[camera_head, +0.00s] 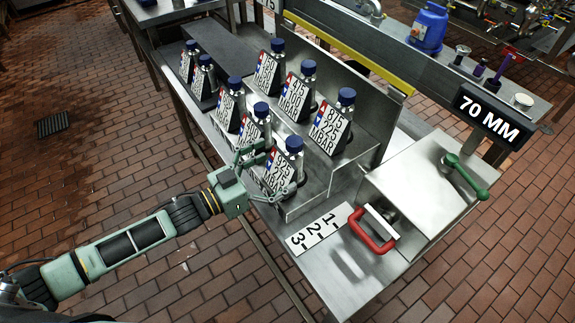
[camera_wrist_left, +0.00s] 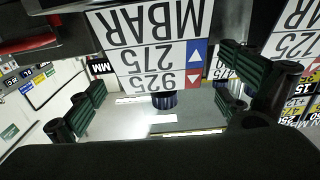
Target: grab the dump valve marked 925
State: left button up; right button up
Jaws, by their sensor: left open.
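The dump valve marked 925 (camera_head: 278,171) stands upright at the near right end of the lower row, with a dark blue cap and a white label plate. Its plate shows upside down in the left wrist view (camera_wrist_left: 155,50), reading 925, 275, MBAR. My left gripper (camera_head: 268,174) is open, with its green fingers on either side of the valve's plate in the head view. In the left wrist view the fingers (camera_wrist_left: 165,98) are spread wide with the plate between and beyond them. Whether any finger touches the valve cannot be told. My right gripper is not in view.
Other capped valves with similar plates stand close by, including one marked 875 (camera_head: 330,127) on the upper step. The stepped metal rack (camera_head: 318,182) holds them. A red handle (camera_head: 371,232) and a 70 MM sign (camera_head: 488,118) are at the right.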

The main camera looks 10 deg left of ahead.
pick_arm(q)
jog(key=shift+x, duration=1.15)
jog(key=shift+w+d, duration=0.2)
jog(key=shift+a, duration=0.1)
jog(key=c, duration=1.7)
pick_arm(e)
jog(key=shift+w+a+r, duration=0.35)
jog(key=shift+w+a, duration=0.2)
